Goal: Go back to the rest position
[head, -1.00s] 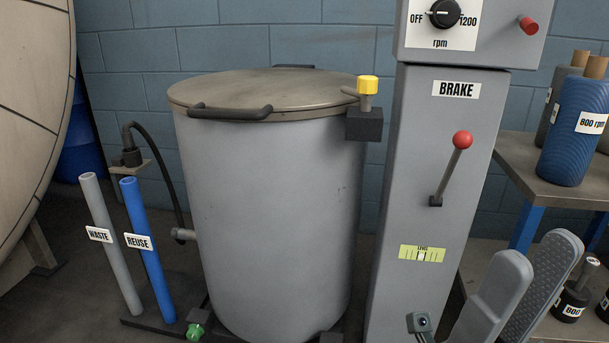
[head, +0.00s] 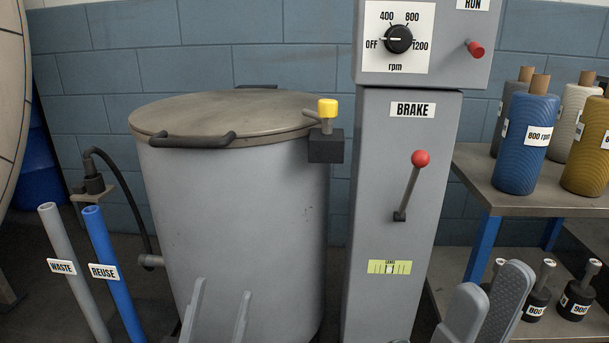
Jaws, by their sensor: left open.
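My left gripper (head: 218,300) shows at the bottom of the head view as two thin grey fingers. They are spread apart and empty, in front of the lower part of the grey vat (head: 235,220). My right gripper (head: 490,290) shows at the bottom right, right of the brake column (head: 375,285). Its two rounded fingers are apart, one with its textured pad showing, and nothing is seen between them. The wrists of both are below the frame.
The vat's lid (head: 225,115) is closed. The brake lever (head: 408,190) has a red knob and tilts up right. A rack (head: 540,203) with wound spools and weights stands right. Grey WASTE (head: 70,262) and blue REUSE (head: 108,265) pipes stand left.

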